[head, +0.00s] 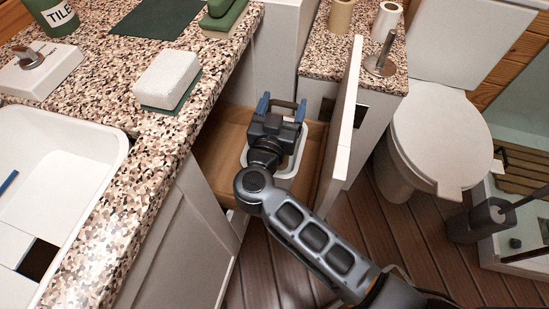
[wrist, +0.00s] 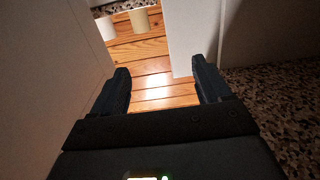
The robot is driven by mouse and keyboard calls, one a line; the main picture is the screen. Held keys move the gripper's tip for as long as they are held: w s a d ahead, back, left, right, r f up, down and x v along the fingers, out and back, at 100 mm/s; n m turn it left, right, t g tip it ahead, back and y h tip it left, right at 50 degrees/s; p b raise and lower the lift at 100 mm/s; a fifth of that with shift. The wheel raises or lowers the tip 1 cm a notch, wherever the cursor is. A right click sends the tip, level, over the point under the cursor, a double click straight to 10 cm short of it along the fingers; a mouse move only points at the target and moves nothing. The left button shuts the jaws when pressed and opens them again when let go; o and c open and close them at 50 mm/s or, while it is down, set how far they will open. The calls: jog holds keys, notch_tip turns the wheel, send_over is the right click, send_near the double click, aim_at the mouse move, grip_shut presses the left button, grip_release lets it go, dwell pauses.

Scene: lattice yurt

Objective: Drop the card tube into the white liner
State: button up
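The card tube (head: 341,16) is a tan cylinder standing upright on the speckled ledge beside the toilet. In the wrist view the tan tube (wrist: 139,21) shows at the top edge, beyond my fingers. The white liner (head: 298,164) sits in the open wooden drawer, partly hidden by my gripper and arm. My gripper (head: 282,108) is over the drawer, above the liner's far part. Its two blue fingers are spread apart. In the wrist view my gripper (wrist: 162,88) is open with nothing between its fingers.
The tall drawer front (head: 344,120) stands right of my gripper. A white roll (head: 387,20) and a metal holder (head: 381,62) stand near the tube. The speckled counter (head: 215,60) bounds the left, with a white sponge block (head: 167,78). The toilet (head: 436,125) is right.

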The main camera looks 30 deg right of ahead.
jog(key=shift+o, duration=0.8)
jog(key=p+v, duration=0.1)
jog(key=v, duration=0.6)
jog(key=shift+s+a, duration=0.3)
jog(key=shift+a, duration=0.05)
jog(key=shift+r, duration=0.15)
